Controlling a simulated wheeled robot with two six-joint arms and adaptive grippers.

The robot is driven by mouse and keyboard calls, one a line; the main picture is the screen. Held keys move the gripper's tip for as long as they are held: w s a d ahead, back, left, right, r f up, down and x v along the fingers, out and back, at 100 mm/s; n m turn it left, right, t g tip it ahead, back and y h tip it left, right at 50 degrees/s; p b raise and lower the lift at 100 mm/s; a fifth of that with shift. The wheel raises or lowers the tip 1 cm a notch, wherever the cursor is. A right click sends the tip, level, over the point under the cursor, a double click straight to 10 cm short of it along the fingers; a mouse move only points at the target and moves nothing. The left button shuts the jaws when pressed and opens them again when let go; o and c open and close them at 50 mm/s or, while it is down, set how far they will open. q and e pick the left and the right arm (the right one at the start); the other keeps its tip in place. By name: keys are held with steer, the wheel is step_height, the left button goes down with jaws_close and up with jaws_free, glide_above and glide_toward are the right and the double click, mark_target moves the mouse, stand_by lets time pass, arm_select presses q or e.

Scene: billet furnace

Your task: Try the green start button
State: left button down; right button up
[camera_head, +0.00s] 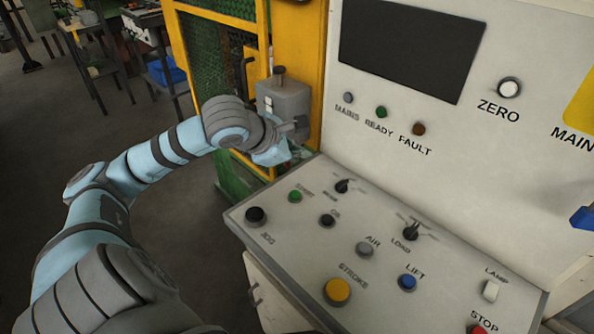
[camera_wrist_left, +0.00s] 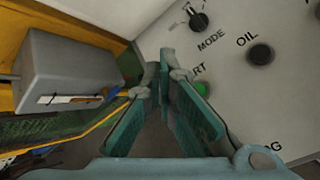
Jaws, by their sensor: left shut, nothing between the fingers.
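The green start button (camera_head: 295,196) is at the upper left of the sloping control desk, beside the label START. In the left wrist view the green button (camera_wrist_left: 201,88) is partly hidden behind a finger of my left gripper. My left gripper (camera_head: 300,128) is in the air beyond the desk's upper left corner, above and apart from the button in the head view. It is shut and empty; its fingers also show in the left wrist view (camera_wrist_left: 166,72). My right gripper does not show.
The desk (camera_head: 300,242) also carries a black JOG button (camera_head: 257,216), a yellow STROKE button (camera_head: 337,291), a blue LIFT button (camera_head: 407,282) and rotary switches. An upright panel with a dark screen (camera_head: 410,45) stands behind. A grey box (camera_head: 285,98) on the yellow frame is close to my left gripper.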

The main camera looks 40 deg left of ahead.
mark_target(297, 196)
arm_select(q)
step_height(297, 196, down, 9)
steer(key=b, duration=0.7)
steer(key=shift+r, duration=0.2)
steer(key=shift+f, duration=0.15)
stand_by(0.8)
steer(key=shift+d+f+b, duration=0.1)
steer(key=shift+f+b, duration=0.3)
steer(key=shift+b, duration=0.4)
steer(key=shift+f+b, duration=0.4)
steer(key=shift+b, duration=0.15)
stand_by(0.3)
steer(key=shift+r+p, duration=0.5)
steer(key=shift+r, duration=0.4)
